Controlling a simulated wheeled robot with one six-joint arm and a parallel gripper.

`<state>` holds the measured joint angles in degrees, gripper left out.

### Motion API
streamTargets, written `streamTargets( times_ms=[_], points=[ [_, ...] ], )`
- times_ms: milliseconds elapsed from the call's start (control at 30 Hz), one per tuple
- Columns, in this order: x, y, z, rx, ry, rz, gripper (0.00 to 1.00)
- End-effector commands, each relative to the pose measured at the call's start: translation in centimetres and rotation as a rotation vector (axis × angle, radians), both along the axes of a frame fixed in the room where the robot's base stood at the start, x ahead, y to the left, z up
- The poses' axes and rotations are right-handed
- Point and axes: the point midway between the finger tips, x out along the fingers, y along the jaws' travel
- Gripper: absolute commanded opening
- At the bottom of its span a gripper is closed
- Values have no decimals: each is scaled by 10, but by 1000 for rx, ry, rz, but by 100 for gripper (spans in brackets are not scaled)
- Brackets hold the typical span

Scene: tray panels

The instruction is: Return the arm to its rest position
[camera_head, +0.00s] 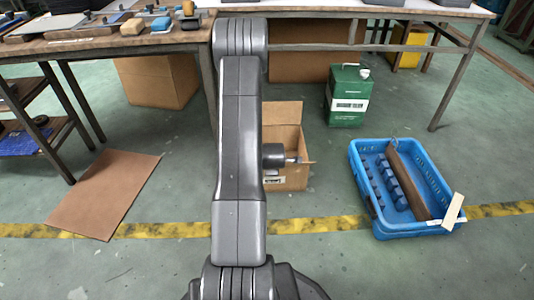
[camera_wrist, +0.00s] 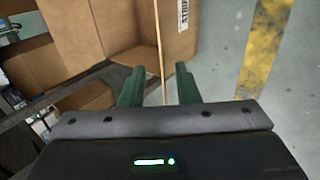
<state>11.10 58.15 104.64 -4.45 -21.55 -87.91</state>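My arm (camera_head: 238,130) runs up the middle of the head view from my base, with a dark wrist part showing at its right in front of an open cardboard box. My gripper (camera_wrist: 159,68) shows in the wrist view as two green fingers spread apart. A thin upright cardboard edge (camera_wrist: 161,45) shows between them, and the fingers look clear of it on both sides. I cannot tell how far the edge is from the fingertips. In the head view the fingers cannot be made out.
The open cardboard box (camera_head: 284,115) stands on the floor behind my arm. A blue crate (camera_head: 405,230) holding blue parts and a brown strip lies at right. A green canister (camera_head: 346,118) stands behind. A cardboard sheet (camera_head: 105,195) lies at left. Workbenches (camera_head: 100,43) line the back.

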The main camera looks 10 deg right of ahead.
Motion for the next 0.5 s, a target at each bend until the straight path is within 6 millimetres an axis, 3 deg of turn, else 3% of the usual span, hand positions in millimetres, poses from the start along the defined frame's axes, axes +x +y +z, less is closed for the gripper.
streamTargets(
  times_ms=[167,500],
  points=[
    [7,-1,-12,0,2,0,29],
    [47,-7,-63,-1,0,1,29]
  ],
)
